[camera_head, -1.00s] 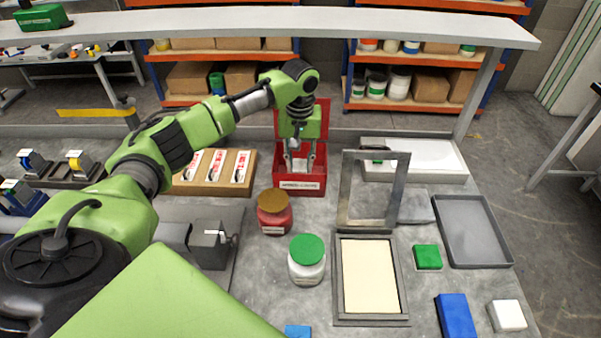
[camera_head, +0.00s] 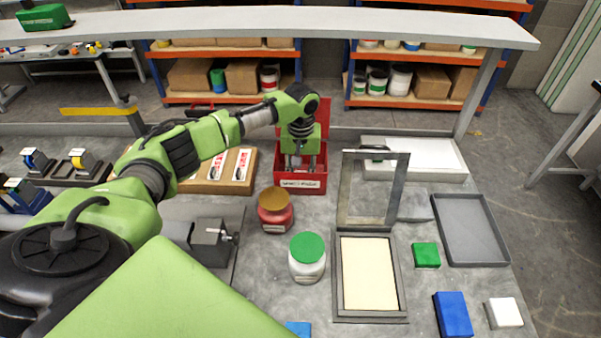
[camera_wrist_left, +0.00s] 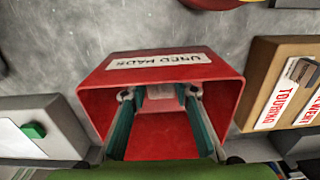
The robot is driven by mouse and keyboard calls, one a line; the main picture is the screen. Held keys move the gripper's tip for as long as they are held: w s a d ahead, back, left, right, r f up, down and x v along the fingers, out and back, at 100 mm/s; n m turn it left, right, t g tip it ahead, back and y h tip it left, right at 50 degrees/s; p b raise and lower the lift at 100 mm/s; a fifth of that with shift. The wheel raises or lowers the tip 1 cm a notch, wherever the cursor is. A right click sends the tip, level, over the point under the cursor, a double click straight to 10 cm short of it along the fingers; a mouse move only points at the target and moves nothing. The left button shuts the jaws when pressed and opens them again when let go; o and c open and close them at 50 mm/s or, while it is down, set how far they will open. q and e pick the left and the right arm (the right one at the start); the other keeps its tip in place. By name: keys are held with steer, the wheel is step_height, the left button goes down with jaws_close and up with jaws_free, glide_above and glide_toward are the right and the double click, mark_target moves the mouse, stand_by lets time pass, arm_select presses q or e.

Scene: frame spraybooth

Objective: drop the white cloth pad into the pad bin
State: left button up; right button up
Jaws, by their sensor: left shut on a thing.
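The pad bin is a red open box (camera_head: 300,182) at the back middle of the bench, with a white front label. It also fills the middle of the left wrist view (camera_wrist_left: 100,85), its label upside down. My left gripper (camera_head: 301,163) points down into the bin's mouth, its fingers partly hidden by the front wall. In the left wrist view its two fingers (camera_wrist_left: 160,97) reach inside the walls. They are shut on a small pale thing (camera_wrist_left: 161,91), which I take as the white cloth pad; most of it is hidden. My right gripper is not in view.
A hinged frame (camera_head: 372,195) stands raised to the right. Green, blue and white blocks lie further right.

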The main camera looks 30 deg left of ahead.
arm_select(q)
steer(key=o, duration=1)
steer(key=shift+f, duration=0.1)
step_height(320, 180, up, 13)
steer(key=b, duration=0.2)
steer(key=shift+b, duration=0.3)
